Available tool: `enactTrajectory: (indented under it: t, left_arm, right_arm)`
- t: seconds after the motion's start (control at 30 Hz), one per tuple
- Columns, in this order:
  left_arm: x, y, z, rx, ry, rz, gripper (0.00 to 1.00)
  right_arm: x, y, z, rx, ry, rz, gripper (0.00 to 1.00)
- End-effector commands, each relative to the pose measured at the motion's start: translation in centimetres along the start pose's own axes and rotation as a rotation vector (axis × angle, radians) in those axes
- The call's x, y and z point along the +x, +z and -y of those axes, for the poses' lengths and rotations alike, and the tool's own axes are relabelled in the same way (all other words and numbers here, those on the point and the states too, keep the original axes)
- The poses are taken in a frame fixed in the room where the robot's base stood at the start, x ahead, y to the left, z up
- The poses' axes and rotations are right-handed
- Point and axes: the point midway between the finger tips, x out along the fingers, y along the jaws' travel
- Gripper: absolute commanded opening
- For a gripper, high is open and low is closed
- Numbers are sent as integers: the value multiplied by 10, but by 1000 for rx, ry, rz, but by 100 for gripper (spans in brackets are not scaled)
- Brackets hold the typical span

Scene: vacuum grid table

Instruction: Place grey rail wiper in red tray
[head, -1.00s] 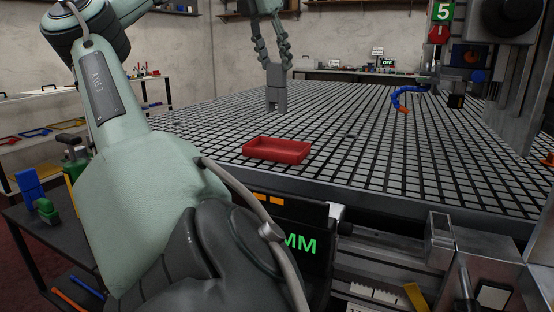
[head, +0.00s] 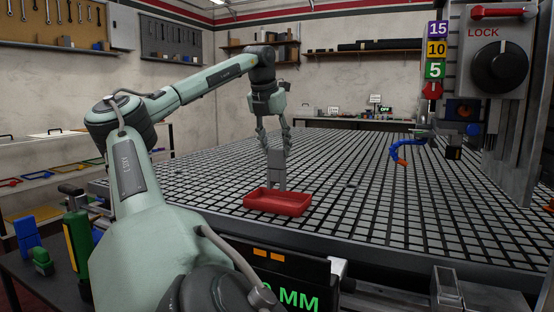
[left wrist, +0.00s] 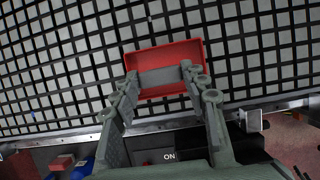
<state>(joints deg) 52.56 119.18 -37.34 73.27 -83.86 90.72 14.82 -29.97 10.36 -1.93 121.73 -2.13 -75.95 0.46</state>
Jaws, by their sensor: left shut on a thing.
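The grey rail wiper (head: 276,172) is held in my left gripper (head: 274,150), pointing down at the red tray (head: 277,206). In the left wrist view, the fingers of my left gripper (left wrist: 163,82) are closed on the wiper (left wrist: 162,77), which lies across the view of the red tray (left wrist: 165,54). The wiper's lower end meets the tray's back edge in the head view; whether it touches the tray I cannot tell. The tray sits near the front edge of the grid table and looks empty otherwise. My right gripper is out of view.
The grid table (head: 350,180) is largely clear around the tray. A blue hose with an orange tip (head: 397,152) and a machine column with a LOCK knob (head: 500,66) stand at the right. A side bench with blue and green items (head: 40,262) is at the left.

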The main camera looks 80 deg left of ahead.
Motion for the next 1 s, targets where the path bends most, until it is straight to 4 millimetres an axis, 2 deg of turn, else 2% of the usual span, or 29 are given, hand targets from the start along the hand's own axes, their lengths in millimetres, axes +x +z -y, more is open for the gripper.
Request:
enactTrajectory:
  t: [0.13,0.3,0.4,0.77,0.93,0.97,1.0]
  left_arm:
    - [10,0,3,0,0,2,10]
    - [34,-10,3,0,-1,2,10]
    - [40,-12,3,0,0,2,10]
    - [43,-14,2,0,1,1,10]
    - [44,-14,2,0,1,1,10]
    - [44,-14,2,0,1,1,46]
    - [44,-14,2,0,1,1,51]
  right_arm:
    - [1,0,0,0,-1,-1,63]
    - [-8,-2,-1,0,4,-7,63]
    - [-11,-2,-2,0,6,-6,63]
    - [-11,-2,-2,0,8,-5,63]
    - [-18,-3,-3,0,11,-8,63]
    - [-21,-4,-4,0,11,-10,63]
    - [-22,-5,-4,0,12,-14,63]
